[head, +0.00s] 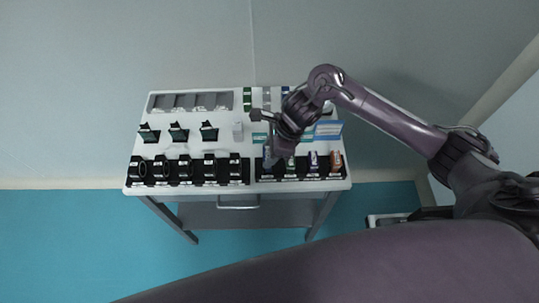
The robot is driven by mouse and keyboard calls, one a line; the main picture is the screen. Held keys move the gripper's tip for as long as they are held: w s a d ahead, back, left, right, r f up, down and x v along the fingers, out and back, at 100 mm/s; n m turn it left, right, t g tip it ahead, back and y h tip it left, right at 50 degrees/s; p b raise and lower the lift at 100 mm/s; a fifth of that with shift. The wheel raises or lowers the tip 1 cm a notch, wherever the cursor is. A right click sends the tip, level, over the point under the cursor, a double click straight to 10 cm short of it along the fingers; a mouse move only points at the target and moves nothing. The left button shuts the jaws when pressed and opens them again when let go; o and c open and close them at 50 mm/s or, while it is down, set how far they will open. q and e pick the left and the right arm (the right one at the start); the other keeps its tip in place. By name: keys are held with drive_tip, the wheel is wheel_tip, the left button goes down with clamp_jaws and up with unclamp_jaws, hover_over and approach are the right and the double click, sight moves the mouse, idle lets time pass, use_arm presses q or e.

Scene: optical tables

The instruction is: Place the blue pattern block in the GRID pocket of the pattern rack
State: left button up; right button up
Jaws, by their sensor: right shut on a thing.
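My right gripper (269,146) reaches in from the right over the middle of the white table and points down. It is shut on a small blue-grey block (268,158), which appears to be the blue pattern block and is partly hidden by the gripper. The block is at the left end of a black rack (301,180) at the front right of the table. Whether it is seated there or just above cannot be told. Any GRID label is too small to read. My left gripper is not in view.
Green (291,168), purple (313,163) and orange (336,161) pieces stand in the black rack. Another black rack (190,183) with dark rings is at the front left. Dark green pieces (178,132) stand behind it. A grey slotted tray (190,102) lies at the back left.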

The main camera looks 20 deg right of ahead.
drive_tip(key=shift+f, duration=1.55)
drive_tip(key=o, duration=0.6)
drive_tip(key=shift+f, duration=0.1)
drive_tip(key=shift+c, duration=0.2)
drive_tip(key=o, duration=0.5)
drive_tip(key=shift+c, duration=0.2)
drive_tip(key=shift+r+p, duration=0.2)
drive_tip(key=shift+p, duration=0.1)
drive_tip(key=shift+d+r, duration=0.15)
drive_tip(key=shift+r, duration=0.15)
drive_tip(key=b+v, duration=0.2)
drive_tip(key=v, duration=0.9)
